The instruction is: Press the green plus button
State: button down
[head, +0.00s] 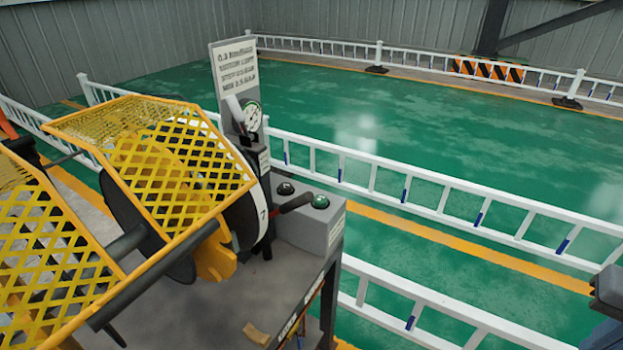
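A green round button (320,201) sits on top of a grey control box (308,232) at the right end of the machine's bench. It is too small for me to make out a plus mark. A dark button (286,188) sits to its left on the same box. A dark grey part of my arm or gripper (608,290) shows at the lower right edge, cut off by the frame. It is well to the right of the box and apart from it. I see no fingertips, so its opening is hidden.
Yellow mesh guards (175,160) cover the machine left of the box. A dark lever handle (295,203) lies close beside the buttons. A sign board (236,75) and a round dial (253,116) stand behind. White railings (430,185) run behind and right.

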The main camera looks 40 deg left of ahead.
aim_at(321, 201)
jog(key=u, duration=0.8)
jog(key=i, duration=0.85)
jog(key=u, duration=0.9)
